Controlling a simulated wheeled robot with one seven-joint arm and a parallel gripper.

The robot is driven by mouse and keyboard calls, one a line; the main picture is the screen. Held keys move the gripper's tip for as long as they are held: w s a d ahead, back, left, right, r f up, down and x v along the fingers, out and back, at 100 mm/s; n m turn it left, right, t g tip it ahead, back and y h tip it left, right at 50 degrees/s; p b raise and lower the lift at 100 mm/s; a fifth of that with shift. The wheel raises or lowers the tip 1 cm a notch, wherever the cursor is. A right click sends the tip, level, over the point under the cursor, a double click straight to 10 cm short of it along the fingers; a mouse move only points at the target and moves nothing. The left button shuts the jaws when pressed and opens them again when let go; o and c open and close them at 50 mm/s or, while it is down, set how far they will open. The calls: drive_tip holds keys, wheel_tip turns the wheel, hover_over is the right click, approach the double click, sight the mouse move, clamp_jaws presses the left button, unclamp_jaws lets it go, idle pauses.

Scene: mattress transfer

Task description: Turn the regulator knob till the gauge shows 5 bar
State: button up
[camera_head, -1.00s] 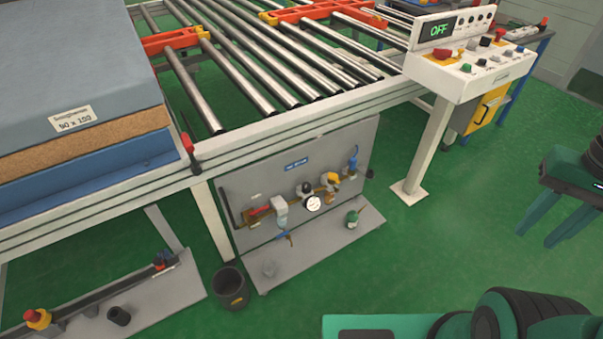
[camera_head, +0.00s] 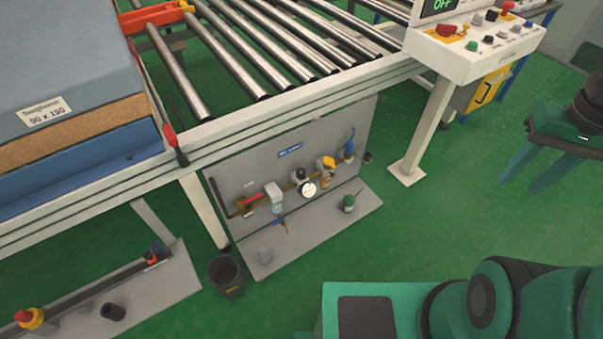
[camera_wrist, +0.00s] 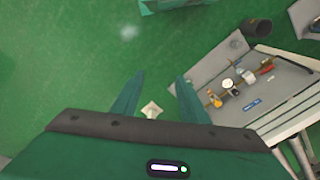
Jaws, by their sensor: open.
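The round white gauge (camera_head: 309,190) sits on the compressed-air line of a grey panel under the roller table. A dark knob (camera_head: 300,174), seemingly the regulator's, is just above it. The gauge's needle and numbers are too small to read. The gauge also shows small in the wrist view (camera_wrist: 228,84), right of my fingers. My gripper (camera_wrist: 155,85) is open and empty, its two green fingers apart over the floor. It also shows at the right of the head view (camera_head: 523,187), well away from the panel.
A yellow-topped fitting (camera_head: 328,163) and a blue fitting (camera_head: 349,143) share the line. A green-topped item (camera_head: 348,203) stands on the panel's base plate. A dark bin (camera_head: 226,274) is at its left. A control-console post (camera_head: 425,135) stands right; green floor is clear before the panel.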

sight(305, 174)
drive_tip(key=w+a+f+n+t+y, duration=0.1)
drive_tip(key=w+a+f+n, duration=0.4)
drive_tip(key=w, duration=0.5)
drive_tip(key=w+a+f+n+t+y, duration=0.15)
drive_tip(key=w+a+f, duration=0.25)
drive_tip(key=w+f, duration=0.4)
drive_tip(key=w+a+f+n+y, duration=0.2)
drive_tip(key=w+a+f+n, duration=0.3)
drive_tip(key=w, duration=0.6)
drive_tip(key=w+a+f+n+t+y, duration=0.1)
drive_tip(key=w+a+f+n+y, duration=0.15)
drive_tip(key=a+f, duration=0.4)
drive_tip(key=w+a+f+n+y, duration=0.1)
drive_tip(key=w+a+f, duration=0.3)
drive_tip(key=a+f, duration=0.25)
drive_tip(key=s+a+f+t+y, duration=0.15)
drive_tip(key=a+f, duration=0.25)
drive_tip(key=f, duration=0.4)
drive_tip(key=a+f+t+y, duration=0.2)
drive_tip(key=a+f, duration=0.2)
drive_tip(key=f, duration=0.3)
drive_tip(key=x, duration=1.1)
drive_tip(key=shift+w+d+f, duration=0.15)
drive_tip(key=shift+f, duration=0.1)
drive_tip(key=c, duration=0.8)
drive_tip(key=shift+o, duration=0.2)
drive_tip(key=shift+a, duration=0.2)
drive_tip(key=shift+d, duration=0.15)
